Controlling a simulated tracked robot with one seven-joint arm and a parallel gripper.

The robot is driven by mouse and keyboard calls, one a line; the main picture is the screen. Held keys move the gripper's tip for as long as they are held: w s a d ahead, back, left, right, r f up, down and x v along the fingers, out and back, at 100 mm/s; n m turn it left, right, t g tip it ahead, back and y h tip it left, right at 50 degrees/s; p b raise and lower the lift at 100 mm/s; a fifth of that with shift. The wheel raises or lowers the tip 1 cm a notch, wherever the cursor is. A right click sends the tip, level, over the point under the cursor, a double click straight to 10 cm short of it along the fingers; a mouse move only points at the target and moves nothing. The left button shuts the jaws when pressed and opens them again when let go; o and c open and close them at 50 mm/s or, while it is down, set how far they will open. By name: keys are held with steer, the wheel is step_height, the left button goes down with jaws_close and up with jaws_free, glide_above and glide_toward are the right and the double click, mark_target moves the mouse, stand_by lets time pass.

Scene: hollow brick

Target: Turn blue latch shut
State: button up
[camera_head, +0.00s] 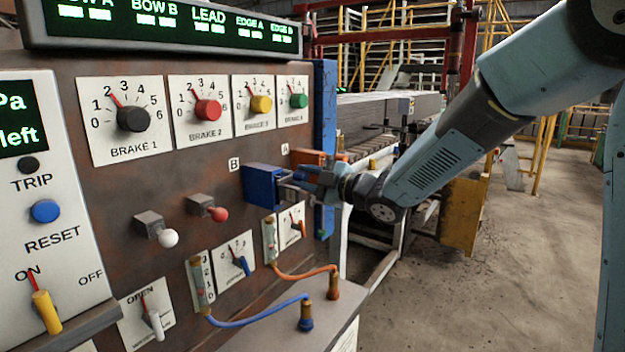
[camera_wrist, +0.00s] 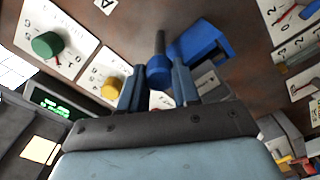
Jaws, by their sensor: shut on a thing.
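The blue latch (camera_head: 262,187), a blue block beside a B label, sticks out from the brown panel in the head view. In the wrist view its blue block (camera_wrist: 207,42) is up and right of my fingers. My gripper (camera_head: 298,181) reaches it from the right. In the wrist view my gripper (camera_wrist: 159,80) has its two fingers on either side of a blue round knob (camera_wrist: 159,70) on a dark rod, and is shut on it. In the head view my fingers partly hide the knob. I cannot tell the latch's exact angle.
An orange block (camera_head: 318,157) is just behind my gripper. Brake dials (camera_head: 133,118) line the panel above. A red-tipped lever (camera_head: 212,210) and a white-tipped lever (camera_head: 160,232) stick out at left. Blue (camera_head: 255,316) and orange (camera_head: 300,275) cables hang below. The floor at right is open.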

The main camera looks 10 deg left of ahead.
steer(key=shift+s+a+r, duration=0.1)
steer(key=shift+s+a, duration=0.2)
steer(key=shift+a, duration=0.1)
steer(key=o, duration=1.1)
steer(key=shift+c, duration=0.2)
steer(key=shift+d+f, duration=0.1)
steer(key=shift+f, duration=0.1)
steer(key=v, duration=1.4)
steer(key=shift+w+d, duration=0.25)
steer(key=shift+w, duration=0.1)
steer(key=shift+r, duration=0.15)
